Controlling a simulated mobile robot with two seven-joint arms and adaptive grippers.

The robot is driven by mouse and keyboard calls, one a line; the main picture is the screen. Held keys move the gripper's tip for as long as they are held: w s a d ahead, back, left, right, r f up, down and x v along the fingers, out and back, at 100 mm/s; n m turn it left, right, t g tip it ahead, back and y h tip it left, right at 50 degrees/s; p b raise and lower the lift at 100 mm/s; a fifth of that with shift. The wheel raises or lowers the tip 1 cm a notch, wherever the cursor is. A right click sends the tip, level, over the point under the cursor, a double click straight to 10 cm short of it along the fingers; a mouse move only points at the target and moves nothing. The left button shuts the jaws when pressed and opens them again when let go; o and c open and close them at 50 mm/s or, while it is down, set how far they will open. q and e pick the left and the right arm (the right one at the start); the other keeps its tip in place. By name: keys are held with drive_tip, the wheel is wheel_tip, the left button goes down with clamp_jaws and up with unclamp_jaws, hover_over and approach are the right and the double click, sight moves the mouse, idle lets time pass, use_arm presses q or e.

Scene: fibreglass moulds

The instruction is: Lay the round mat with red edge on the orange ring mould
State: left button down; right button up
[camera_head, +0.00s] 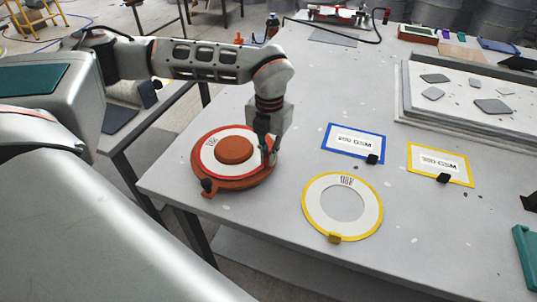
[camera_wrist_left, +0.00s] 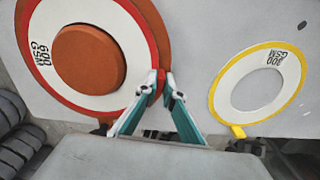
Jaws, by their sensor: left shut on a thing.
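The round mat with red edge (camera_head: 212,158) lies around the raised round centre of the orange ring mould (camera_head: 235,150), near the table's left edge. It appears flat on the mould, though any small gap under it is hard to tell. In the left wrist view the white ring of the mat (camera_wrist_left: 72,92), marked 600 GSM, encircles the mould's centre (camera_wrist_left: 89,59). My left gripper (camera_head: 268,157) is at the right side of the mat. In the wrist view its fingertips (camera_wrist_left: 161,86) are shut on the mat's red tab. My right gripper is out of view.
A yellow-edged round mat (camera_head: 315,211) lies to the right of the mould. Blue-edged (camera_head: 327,146) and yellow-edged (camera_head: 464,180) rectangular mats lie behind it. A pale raised slab (camera_head: 450,118) with grey pieces fills the back right. The front table strip is clear.

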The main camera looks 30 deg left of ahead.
use_arm(q)
drive_tip(key=shift+f, duration=0.25)
idle(0.5)
drive_tip(key=c, duration=2.1)
unclamp_jaws()
wheel_tip(320, 180, up, 12)
drive_tip(key=shift+d, duration=0.1)
